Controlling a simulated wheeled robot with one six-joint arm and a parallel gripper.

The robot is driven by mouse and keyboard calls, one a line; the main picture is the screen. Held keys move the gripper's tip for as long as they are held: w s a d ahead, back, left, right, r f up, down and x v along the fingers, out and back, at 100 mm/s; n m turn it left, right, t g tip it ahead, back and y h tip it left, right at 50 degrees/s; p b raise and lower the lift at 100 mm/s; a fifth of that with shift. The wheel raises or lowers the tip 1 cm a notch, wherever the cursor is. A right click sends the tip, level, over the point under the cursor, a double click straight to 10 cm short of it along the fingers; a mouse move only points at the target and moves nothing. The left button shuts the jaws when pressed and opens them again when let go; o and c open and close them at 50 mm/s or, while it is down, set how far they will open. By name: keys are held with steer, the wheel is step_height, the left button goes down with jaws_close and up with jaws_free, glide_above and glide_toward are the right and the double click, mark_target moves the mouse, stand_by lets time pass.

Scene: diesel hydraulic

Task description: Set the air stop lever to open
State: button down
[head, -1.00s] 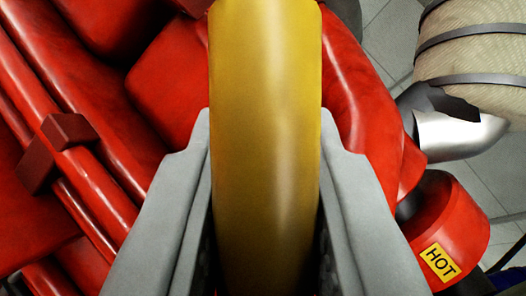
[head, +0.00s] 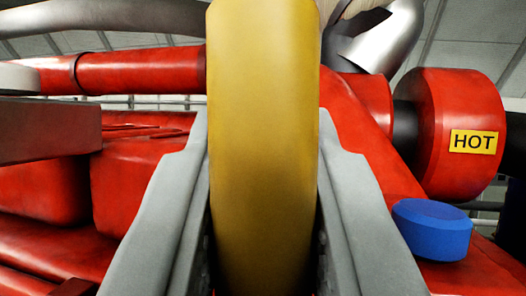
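A thick yellow lever (head: 264,130) runs up the middle of the head view and out past its top edge. My gripper (head: 264,180) has one grey finger on each side of it, both pressed close against its sides. The gripper looks shut on the yellow lever. I take it to be the air stop lever, as no label shows on it. Its pivot and its far end are out of view.
Red engine parts (head: 140,170) fill the left side. A red cylinder (head: 450,130) marked HOT and a blue cap (head: 432,229) are close on the right. A red pipe (head: 140,70) and a silver pipe (head: 375,40) cross behind the lever.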

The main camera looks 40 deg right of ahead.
steer(key=shift+s+d+f+m, duration=0.1)
steer(key=shift+d+m, duration=0.05)
steer(key=shift+m, duration=0.35)
steer(key=c, duration=1.3)
jaws_free()
steer(key=shift+s, duration=0.1)
steer(key=v, duration=0.7)
steer(key=shift+a+f, duration=0.15)
steer(key=shift+a, duration=0.1)
